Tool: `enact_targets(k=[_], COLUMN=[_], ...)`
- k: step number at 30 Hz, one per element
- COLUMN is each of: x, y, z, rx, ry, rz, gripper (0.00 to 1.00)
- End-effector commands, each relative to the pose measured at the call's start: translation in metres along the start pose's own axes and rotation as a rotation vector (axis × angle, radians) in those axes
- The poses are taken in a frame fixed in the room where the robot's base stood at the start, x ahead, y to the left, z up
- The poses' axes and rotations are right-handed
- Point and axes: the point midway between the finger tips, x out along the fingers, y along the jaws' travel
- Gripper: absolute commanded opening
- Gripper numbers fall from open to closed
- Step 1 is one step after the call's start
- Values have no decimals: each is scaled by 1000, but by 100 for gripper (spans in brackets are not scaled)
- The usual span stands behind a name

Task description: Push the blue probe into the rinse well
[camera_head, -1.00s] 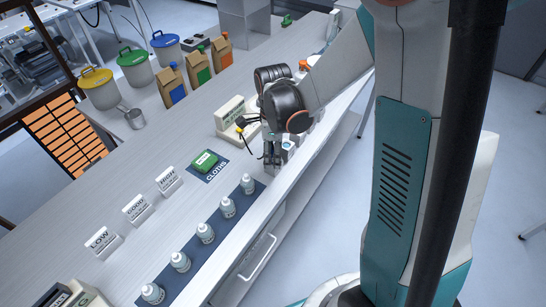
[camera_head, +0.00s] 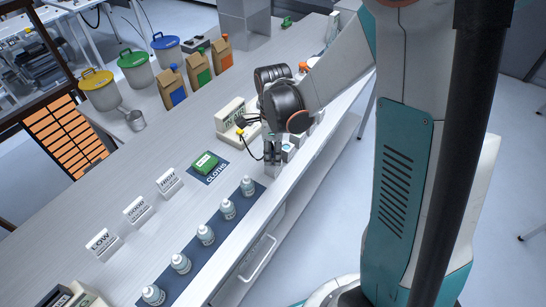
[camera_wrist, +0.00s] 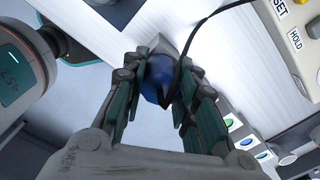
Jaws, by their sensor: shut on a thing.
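My gripper (camera_head: 272,166) is over the front edge of the bench, pointing down, just past the end of the dark mat. In the wrist view its fingers are closed around the blue probe (camera_wrist: 157,82), whose black cable (camera_wrist: 187,40) curves away upward. In the head view the gripper hides the probe, and the cable (camera_head: 250,149) runs from it towards the meter. Small white blocks with coloured tops (camera_head: 289,152) stand right of the gripper; they also show in the wrist view (camera_wrist: 245,143). I cannot tell which, if any, is the rinse well.
A white meter (camera_head: 230,115) stands behind the gripper. A green cloth pack (camera_head: 205,162) lies on a dark mat labelled CLOTHS. Several white bottles (camera_head: 205,233) stand on a dark mat along the front edge. Labelled stands (camera_head: 137,209) are at left. The bench between them is clear.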

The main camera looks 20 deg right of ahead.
Motion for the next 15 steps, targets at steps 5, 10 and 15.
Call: enact_targets(k=[5,10,15], x=[-8,-14,-20], y=[0,0,0], z=[0,0,0], rx=[0,0,0], ry=[0,0,0], rz=[0,0,0], gripper=[0,0,0])
